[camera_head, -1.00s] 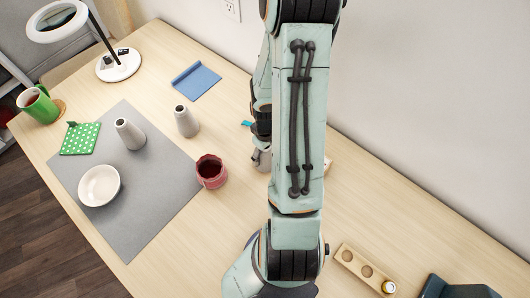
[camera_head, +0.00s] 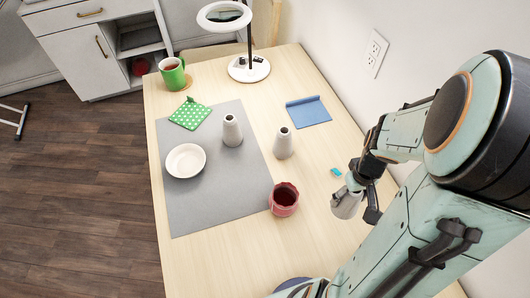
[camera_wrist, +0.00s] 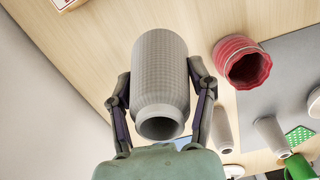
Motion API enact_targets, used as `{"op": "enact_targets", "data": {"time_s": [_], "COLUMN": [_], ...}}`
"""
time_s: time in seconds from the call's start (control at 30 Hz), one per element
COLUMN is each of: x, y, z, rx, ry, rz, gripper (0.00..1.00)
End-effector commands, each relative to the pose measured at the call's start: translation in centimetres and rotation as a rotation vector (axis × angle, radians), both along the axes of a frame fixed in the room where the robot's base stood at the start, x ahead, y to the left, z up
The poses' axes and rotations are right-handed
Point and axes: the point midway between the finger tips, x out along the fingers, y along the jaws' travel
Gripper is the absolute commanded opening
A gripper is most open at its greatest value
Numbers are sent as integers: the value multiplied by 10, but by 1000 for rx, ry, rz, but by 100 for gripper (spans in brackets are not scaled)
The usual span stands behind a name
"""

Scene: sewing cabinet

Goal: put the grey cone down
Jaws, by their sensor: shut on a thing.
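My gripper (camera_head: 363,197) is shut on a grey cone (camera_head: 345,204), near the table's right side in the head view. In the wrist view this cone (camera_wrist: 160,75) sits between the two fingers, with its narrow open neck toward the palm. I cannot tell whether its base touches the table. Two similar grey cones stand upright: one (camera_head: 232,132) on the grey mat (camera_head: 190,212), one (camera_head: 283,145) just right of the mat on bare wood.
A red pot (camera_head: 284,200) stands at the mat's right edge, left of the held cone. A white bowl (camera_head: 185,161) and green dotted cloth (camera_head: 190,114) lie on the mat. A small cyan piece (camera_head: 336,172), blue folder (camera_head: 308,111), green mug (camera_head: 173,74) and lamp (camera_head: 249,69) are farther back.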

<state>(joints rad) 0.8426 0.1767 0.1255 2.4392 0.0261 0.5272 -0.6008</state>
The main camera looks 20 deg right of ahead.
Motion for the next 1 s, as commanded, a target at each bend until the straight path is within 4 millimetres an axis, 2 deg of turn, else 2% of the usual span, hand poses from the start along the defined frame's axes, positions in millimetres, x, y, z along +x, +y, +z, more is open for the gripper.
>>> {"op": "enact_targets", "data": {"time_s": [0.17,0.3,0.4,0.53,0.7,0.83,0.93,1.0], "x": [13,23,26,26,25,29,46,64], "y": [47,97,134,171,199,208,212,216], "z": [9,18,24,30,36,33,25,16], "rx": [-2,-2,-1,-1,-1,2,2,2], "ry": [-3,-5,-4,-3,-3,0,3,3], "rz": [174,392,561,742,881,917,921,920], "gripper": [18,18,18,18,18,18,18,18]}}
